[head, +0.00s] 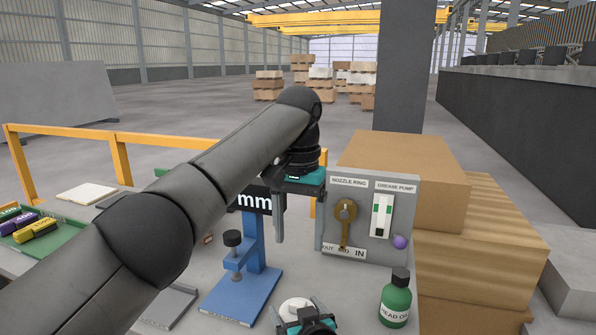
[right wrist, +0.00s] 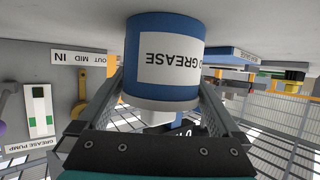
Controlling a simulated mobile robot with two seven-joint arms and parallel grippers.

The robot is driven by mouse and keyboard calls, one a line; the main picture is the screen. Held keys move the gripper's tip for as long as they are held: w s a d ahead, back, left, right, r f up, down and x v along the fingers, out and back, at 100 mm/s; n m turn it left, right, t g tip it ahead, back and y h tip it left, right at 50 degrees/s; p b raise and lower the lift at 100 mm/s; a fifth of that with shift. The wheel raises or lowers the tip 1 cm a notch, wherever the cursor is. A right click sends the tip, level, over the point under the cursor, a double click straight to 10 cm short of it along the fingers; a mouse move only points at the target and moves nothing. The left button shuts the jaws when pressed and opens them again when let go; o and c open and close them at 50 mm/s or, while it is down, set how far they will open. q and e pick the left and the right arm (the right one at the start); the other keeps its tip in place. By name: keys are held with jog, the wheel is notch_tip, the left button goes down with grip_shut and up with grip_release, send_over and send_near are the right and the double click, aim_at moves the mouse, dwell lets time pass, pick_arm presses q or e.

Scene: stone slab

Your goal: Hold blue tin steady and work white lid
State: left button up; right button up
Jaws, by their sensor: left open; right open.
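The blue tin (right wrist: 137,30) with a white grease label stands in the right wrist view, which shows it upside down. Its white lid (right wrist: 165,105) faces my right gripper. In the head view only the white lid (head: 294,305) shows clearly, at the bottom; the tin's body is hidden there. My right gripper (right wrist: 160,85) is open, with one finger on each side of the tin's lid end; contact cannot be told. In the head view it is at the bottom edge. My left gripper (head: 284,225) is open, pointing down above the table behind the lid.
A panel (head: 370,220) with a nozzle-ring lever and grease pump stands behind. A green bottle (head: 396,300) is at the right.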

jog(key=v, duration=1)
jog(key=shift+s+r, duration=0.1)
jog(key=shift+s, duration=0.1)
